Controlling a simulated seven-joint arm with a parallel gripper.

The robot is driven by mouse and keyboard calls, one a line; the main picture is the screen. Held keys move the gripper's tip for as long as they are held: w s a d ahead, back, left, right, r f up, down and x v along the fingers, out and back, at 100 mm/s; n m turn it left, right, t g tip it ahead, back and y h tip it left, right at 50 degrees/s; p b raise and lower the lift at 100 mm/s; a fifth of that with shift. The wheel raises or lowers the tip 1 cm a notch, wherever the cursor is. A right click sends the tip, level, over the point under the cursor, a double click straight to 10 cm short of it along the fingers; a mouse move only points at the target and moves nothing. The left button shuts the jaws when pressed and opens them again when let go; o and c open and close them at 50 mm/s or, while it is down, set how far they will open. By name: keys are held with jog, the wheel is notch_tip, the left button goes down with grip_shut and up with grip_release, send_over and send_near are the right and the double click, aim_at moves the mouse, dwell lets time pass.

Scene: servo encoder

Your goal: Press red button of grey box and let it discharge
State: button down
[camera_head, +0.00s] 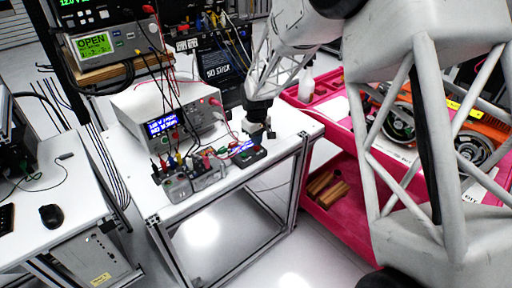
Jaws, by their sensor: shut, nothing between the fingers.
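A light grey instrument box (165,105) with a lit blue display stands on the white table. A small red spot (214,101) shows on its right side; I cannot tell whether it is a button. A smaller grey box (180,187) with cable plugs on top lies at the table's front; any red button on it is too small to make out. A dark handheld device (247,153) with a blue screen lies right of it. My gripper (262,134) points down, shut and empty, just behind this device and right of the instrument box. Its fingertips are small and partly hidden.
Red, black and yellow cables (175,150) run between the boxes. The white table (288,127) has free room at its right. A pink cart (330,140) with trays stands to the right, and another white bench (30,200) with a mouse is at left.

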notch_tip(320, 180, up, 8)
jog(key=shift+f, duration=0.25)
dwell(0.8)
jog(key=w+a+r, duration=0.3)
jog(key=w+r, duration=0.4)
jog(key=w, duration=0.2)
jog(key=shift+w, duration=0.2)
jog(key=shift+a, duration=0.1)
